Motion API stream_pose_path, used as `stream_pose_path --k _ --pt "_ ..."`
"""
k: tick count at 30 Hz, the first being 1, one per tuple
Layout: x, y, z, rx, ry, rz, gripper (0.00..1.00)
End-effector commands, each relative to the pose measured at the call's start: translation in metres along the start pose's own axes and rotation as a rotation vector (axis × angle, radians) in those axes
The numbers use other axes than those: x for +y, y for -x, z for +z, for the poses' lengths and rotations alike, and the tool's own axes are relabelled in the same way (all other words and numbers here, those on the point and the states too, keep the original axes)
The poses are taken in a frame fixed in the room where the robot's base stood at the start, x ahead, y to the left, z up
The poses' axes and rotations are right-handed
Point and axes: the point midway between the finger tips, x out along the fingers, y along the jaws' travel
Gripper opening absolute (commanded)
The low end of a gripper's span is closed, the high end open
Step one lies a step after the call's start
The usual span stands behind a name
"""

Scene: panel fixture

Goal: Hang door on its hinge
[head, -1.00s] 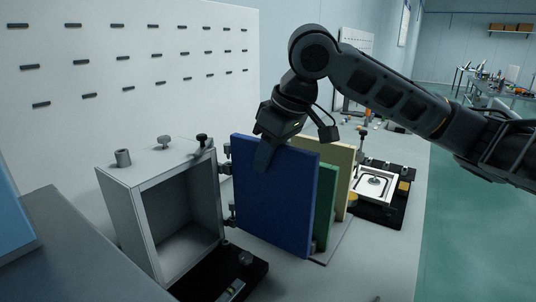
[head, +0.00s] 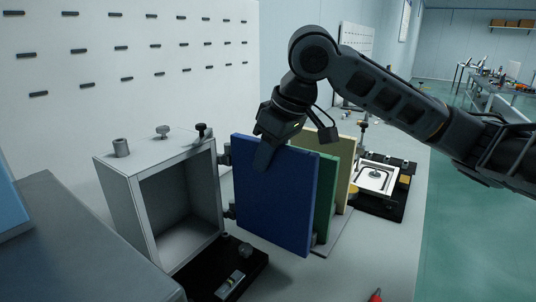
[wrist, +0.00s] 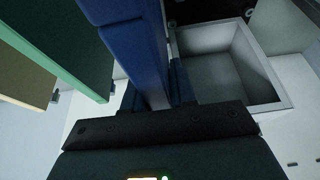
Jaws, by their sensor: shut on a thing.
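The blue door (head: 275,200) stands upright in the head view, just right of the open-fronted grey box (head: 128,215). My gripper (head: 266,158) is shut on the door's top edge from above. Dark hinge parts show in the narrow gap between box and door, an upper one (head: 225,159) and a lower one (head: 230,212). I cannot tell whether they are engaged. In the wrist view the blue door (wrist: 133,40) runs away from my gripper (wrist: 158,100), with the box (wrist: 270,75) beside it on the right.
A green panel (head: 325,195) and a cream panel (head: 344,170) stand upright behind the blue door. A black fixture (head: 385,205) lies to their right. A black base with a clamp (head: 232,282) sits before the box. A red-tipped item (head: 375,295) is at the bottom edge.

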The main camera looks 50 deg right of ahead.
Motion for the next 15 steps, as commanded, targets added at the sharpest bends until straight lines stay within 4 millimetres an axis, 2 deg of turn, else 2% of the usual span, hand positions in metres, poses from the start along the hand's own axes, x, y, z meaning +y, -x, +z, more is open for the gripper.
stream_pose_path --k 4,5,13,15 --pt "0.0000 -0.0032 0.0012 0.001 0.000 0.000 0.00" --pt "0.0000 -0.0025 0.0009 0.001 0.000 0.000 0.28" --pt "-0.0001 -0.0025 0.0010 0.001 0.000 0.000 0.53" --pt "-0.0001 -0.0026 0.0010 0.000 0.000 0.000 0.55"
